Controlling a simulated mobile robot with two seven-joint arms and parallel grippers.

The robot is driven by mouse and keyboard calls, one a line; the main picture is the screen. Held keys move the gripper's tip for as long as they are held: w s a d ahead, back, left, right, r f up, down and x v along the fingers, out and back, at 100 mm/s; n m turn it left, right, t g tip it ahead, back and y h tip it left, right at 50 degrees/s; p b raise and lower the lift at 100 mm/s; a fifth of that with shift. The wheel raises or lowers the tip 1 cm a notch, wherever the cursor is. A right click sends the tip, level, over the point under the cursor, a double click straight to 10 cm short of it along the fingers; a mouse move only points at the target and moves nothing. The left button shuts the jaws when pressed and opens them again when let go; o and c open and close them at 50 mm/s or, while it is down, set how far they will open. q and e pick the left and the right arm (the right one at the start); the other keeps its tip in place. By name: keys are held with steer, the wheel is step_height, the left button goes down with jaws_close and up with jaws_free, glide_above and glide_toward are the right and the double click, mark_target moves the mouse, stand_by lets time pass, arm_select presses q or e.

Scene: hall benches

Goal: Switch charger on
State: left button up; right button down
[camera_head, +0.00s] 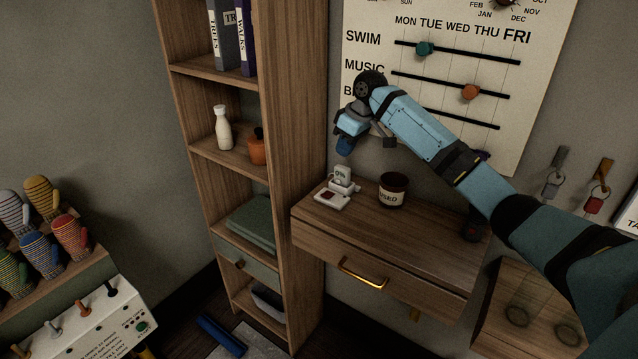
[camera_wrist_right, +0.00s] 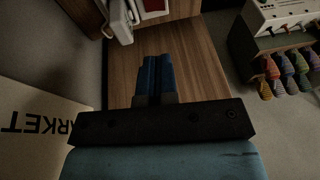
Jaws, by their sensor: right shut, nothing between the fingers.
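The white charger (camera_head: 327,199) sits on the left part of the small wooden wall shelf. It has a red patch on its flat base and an upright part that reads 0%. In the right wrist view the charger (camera_wrist_right: 120,24) is cut off by the top edge, with a red patch beside it. The closed fingers (camera_wrist_right: 155,75) point over bare wood in the right wrist view. My left gripper is not in view.
A dark cup marked USED (camera_head: 392,191) stands right of the charger. The shelf has a drawer with a brass handle (camera_head: 362,275). A tall bookcase (camera_head: 292,130) stands close on the left. A wall calendar board (camera_head: 520,85) hangs behind my right arm.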

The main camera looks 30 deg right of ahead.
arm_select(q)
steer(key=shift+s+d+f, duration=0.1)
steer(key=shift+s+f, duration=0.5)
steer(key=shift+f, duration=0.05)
arm_select(e)
glide_toward(327, 197)
steer(key=x, duration=0.7)
steer(key=shift+w+f, duration=0.15)
steer(key=shift+f, duration=0.05)
